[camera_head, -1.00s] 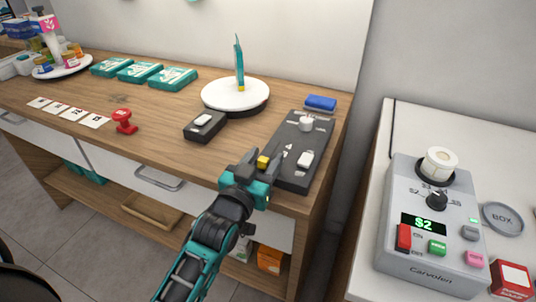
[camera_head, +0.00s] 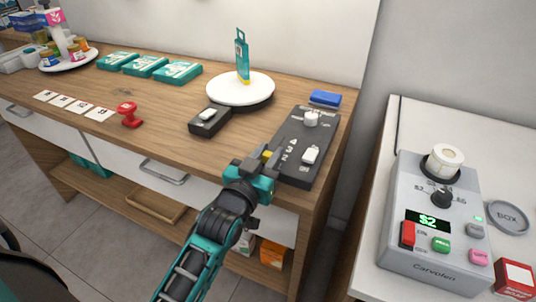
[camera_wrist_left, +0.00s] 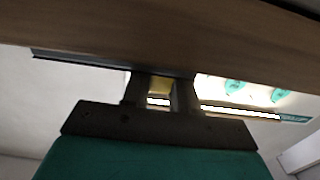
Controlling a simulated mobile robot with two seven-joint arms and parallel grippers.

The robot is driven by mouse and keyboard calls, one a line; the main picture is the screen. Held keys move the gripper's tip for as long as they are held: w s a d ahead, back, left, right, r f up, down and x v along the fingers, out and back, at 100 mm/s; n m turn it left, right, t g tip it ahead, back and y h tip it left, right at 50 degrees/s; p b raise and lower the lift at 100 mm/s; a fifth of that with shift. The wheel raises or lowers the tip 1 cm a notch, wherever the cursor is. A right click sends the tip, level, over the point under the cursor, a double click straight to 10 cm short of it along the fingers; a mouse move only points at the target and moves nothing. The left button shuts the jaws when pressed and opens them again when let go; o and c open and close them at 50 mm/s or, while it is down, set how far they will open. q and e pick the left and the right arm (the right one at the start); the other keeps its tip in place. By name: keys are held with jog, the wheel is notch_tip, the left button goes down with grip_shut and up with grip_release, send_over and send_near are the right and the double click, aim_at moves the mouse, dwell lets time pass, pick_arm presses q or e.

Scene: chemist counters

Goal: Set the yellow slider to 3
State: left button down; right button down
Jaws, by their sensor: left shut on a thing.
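The yellow slider (camera_head: 267,155) sits at the near left of the dark control panel (camera_head: 296,152), which lies at the right end of the wooden counter. My left gripper (camera_head: 268,158) reaches in from below and is shut on the yellow slider. In the left wrist view the slider's yellow part (camera_wrist_left: 160,86) shows between the two fingers (camera_wrist_left: 160,95). The fingers hide part of the slider and its track. The scale marks are too small to read, so I cannot tell its setting. My right gripper is not in view.
The panel also carries a white knob (camera_head: 311,118) and a white switch (camera_head: 310,155). A small dark switch box (camera_head: 209,120), a white turntable (camera_head: 225,91) and a red stamp (camera_head: 129,116) stand to the left. A grey device (camera_head: 430,225) stands on the right counter.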

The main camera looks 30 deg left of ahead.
aim_at(270, 153)
pick_arm(q)
jog(key=shift+w+r+p, duration=0.1)
jog(key=shift+w+p, duration=0.25)
jog(key=shift+w, duration=0.65)
jog(key=shift+w+a, duration=0.1)
jog(key=shift+w, duration=0.45)
jog(key=c, duration=1)
grip_release()
jog(key=shift+o, duration=0.2)
jog(key=shift+s, duration=0.1)
